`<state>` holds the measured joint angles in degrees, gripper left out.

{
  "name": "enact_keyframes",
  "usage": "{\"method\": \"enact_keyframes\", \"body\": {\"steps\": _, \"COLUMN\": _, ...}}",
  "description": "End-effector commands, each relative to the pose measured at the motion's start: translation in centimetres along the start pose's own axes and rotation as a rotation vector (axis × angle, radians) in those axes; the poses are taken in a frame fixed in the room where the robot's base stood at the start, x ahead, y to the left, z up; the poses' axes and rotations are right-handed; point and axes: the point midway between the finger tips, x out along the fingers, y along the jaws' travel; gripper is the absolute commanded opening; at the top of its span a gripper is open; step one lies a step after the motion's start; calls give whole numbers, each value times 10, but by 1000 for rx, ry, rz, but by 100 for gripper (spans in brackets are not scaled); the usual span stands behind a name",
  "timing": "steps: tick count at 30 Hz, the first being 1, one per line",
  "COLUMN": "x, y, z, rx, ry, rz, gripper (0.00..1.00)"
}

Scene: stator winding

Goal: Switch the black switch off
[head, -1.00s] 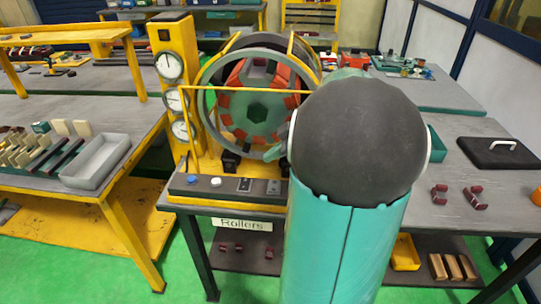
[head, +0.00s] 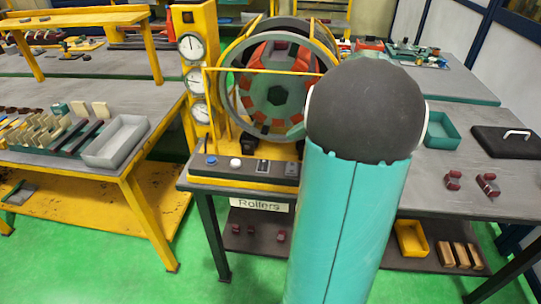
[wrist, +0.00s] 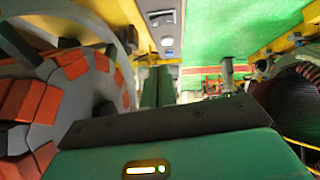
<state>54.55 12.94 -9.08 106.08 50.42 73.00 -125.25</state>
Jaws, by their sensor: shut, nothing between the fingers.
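The black switch (head: 262,167) appears to be the dark plate on the control panel (head: 225,173) at the front of the yellow machine, right of a blue button and a white button. A second switch plate (head: 292,169) sits to its right, close to my arm. My gripper (wrist: 158,72) is shut and empty, pointing toward the panel. My arm hides it in the head view.
The stator ring (head: 277,92) stands behind the panel, and its red and grey segments (wrist: 55,95) fill the wrist view's left side. A yellow gauge column (head: 194,85) stands left of it. A yellow bar crosses above the panel. A teal tray (head: 441,131) lies right.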

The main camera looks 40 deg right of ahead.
Motion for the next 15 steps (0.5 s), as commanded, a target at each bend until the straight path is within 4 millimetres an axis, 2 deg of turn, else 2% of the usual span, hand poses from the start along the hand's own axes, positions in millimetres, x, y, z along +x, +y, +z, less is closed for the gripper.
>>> {"method": "enact_keyframes", "body": {"steps": 5, "x": 10, "y": 0, "z": 0, "rx": 0, "ry": 1, "rz": -1, "gripper": 0}}
{"method": "enact_keyframes", "body": {"steps": 15, "x": 74, "y": -2, "z": -1, "rx": 0, "ry": 1, "rz": -5, "gripper": 0}}
